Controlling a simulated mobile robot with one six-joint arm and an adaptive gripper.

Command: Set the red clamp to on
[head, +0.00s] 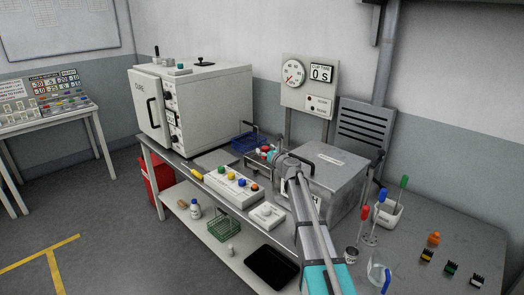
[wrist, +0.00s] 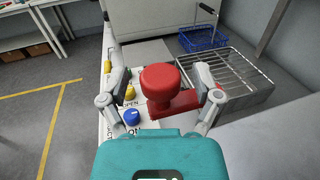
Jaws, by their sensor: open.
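The red clamp (wrist: 162,82) is a rounded red knob on a red arm that reaches to the lower right, in the middle of the wrist view. My gripper (wrist: 165,76) is open, with one grey finger on each side of the knob. A small gap shows on the left; on the right, I cannot tell if the finger touches. In the head view my gripper (head: 273,158) is over the bench, by the left end of the metal box, and a small red part of the clamp (head: 264,148) shows there. The gripper partly hides the clamp's base and labels.
A white panel (head: 216,187) with coloured knobs lies left of my gripper. The grey metal box (head: 328,176) is close on the right. A blue basket (wrist: 204,39) and wire rack (wrist: 243,72) stand beyond. The white oven (head: 208,100) is behind on the left.

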